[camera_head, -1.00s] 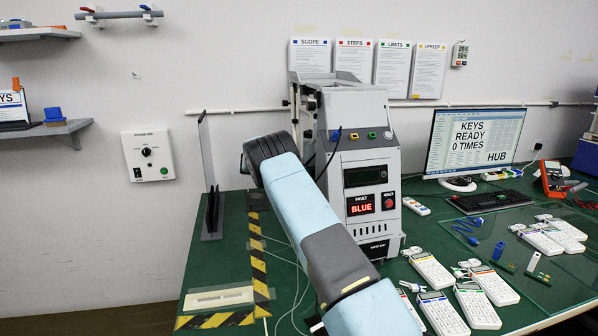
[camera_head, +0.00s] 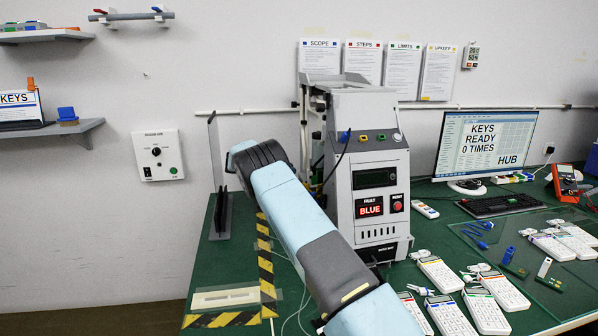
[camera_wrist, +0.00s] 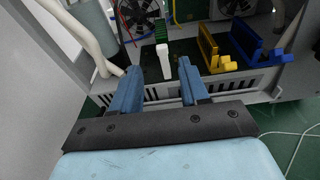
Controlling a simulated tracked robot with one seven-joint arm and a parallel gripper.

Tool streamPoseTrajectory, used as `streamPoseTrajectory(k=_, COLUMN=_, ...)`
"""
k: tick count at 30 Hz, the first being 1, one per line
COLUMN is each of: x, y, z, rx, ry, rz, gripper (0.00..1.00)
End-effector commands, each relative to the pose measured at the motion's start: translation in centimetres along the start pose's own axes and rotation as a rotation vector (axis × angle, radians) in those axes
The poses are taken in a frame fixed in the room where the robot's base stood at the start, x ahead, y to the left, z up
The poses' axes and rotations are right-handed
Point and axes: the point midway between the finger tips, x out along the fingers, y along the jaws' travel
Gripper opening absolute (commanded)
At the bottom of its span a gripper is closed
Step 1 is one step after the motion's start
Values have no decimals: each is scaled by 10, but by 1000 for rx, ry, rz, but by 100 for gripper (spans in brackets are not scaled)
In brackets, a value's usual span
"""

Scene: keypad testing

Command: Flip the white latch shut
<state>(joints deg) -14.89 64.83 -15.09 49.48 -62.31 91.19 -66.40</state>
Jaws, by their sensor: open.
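The white latch (camera_wrist: 164,62) is a small upright lever with a green block (camera_wrist: 161,30) behind it, inside the opened machine. In the wrist view it stands a little beyond my gripper (camera_wrist: 160,80), between the lines of its two blue fingers. The fingers are apart, with nothing held between them. A yellow latch (camera_wrist: 211,50) and a blue latch (camera_wrist: 252,42) stand to the right of the white one. In the head view my arm's links hide the gripper, and the white latch cannot be made out.
A slotted metal edge (camera_wrist: 228,86) of the machine runs in front of the latches. Fans (camera_wrist: 140,14) sit behind, and pale hoses (camera_wrist: 88,40) hang at the left. The grey machine (camera_head: 376,150) shows a red BLUE display. White handsets (camera_head: 440,274) lie on the green table at the right.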

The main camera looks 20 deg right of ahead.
Motion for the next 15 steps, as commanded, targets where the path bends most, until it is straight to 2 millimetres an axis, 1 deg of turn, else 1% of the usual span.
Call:
streamPoseTrajectory(k=1, x=-9, y=0, z=0, rx=1, ry=0, rz=3, gripper=45)
streamPoseTrajectory(k=6, x=-24, y=1, z=0, rx=1, ry=-1, rz=1, gripper=45)
streamPoseTrajectory(k=10, x=-30, y=1, z=0, rx=0, ry=0, rz=1, gripper=45)
streamPoseTrajectory(k=15, x=-30, y=1, z=0, rx=0, ry=0, rz=0, gripper=45)
